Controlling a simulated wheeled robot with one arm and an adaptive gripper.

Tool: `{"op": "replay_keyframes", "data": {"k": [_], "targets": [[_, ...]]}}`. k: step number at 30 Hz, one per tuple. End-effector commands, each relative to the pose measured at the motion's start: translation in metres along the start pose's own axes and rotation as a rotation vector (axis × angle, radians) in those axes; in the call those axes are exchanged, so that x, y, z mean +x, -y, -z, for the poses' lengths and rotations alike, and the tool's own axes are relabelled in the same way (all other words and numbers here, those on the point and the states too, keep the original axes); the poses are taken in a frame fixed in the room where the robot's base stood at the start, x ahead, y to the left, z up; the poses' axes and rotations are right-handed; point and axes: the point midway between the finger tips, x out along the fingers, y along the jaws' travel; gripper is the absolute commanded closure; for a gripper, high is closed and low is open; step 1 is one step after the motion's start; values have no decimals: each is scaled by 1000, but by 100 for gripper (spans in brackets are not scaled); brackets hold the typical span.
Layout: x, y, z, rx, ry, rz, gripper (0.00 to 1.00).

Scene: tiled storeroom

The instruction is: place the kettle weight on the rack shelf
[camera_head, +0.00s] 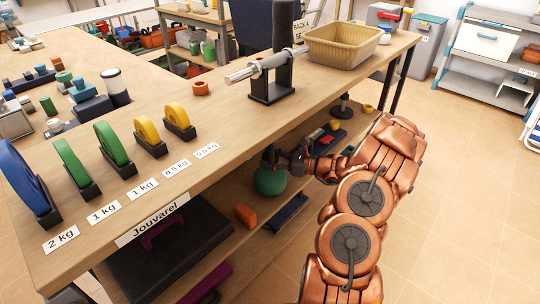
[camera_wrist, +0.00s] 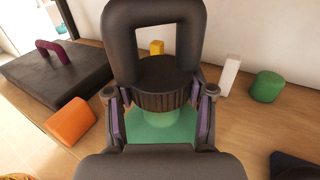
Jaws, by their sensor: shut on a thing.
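The kettle weight (camera_head: 270,181) has a round green body and a dark handle, and hangs or stands at the front of the wooden bench's lower level. My gripper (camera_head: 293,160) is at its top and shut on it. In the wrist view, the dark handle loop (camera_wrist: 155,15) rises large, with the green body (camera_wrist: 160,128) below between my fingers (camera_wrist: 160,115). I cannot tell whether its base touches the board. A grey rack with blue-edged shelves (camera_head: 468,72) stands at the far right back.
The bench top (camera_head: 225,110) carries several ring weights, a metal bar on a black stand (camera_head: 270,88) and a yellow basket (camera_head: 343,57). The lower board holds a black case (camera_wrist: 60,75), an orange block (camera_wrist: 70,121) and a green cylinder (camera_wrist: 267,87). The tiled floor (camera_head: 455,190) at right is clear.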

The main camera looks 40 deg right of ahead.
Motion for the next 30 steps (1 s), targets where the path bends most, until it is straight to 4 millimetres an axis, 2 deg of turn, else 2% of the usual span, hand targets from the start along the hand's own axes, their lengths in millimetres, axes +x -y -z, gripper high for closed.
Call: {"op": "replay_keyframes", "data": {"k": [12, 13, 19, 30], "targets": [[0, 1, 1, -2, 4, 1, 100], [0, 0, 2, -3, 2, 0, 44], [0, 0, 2, -2, 2, 0, 23], [0, 0, 2, -2, 1, 0, 22]]}}
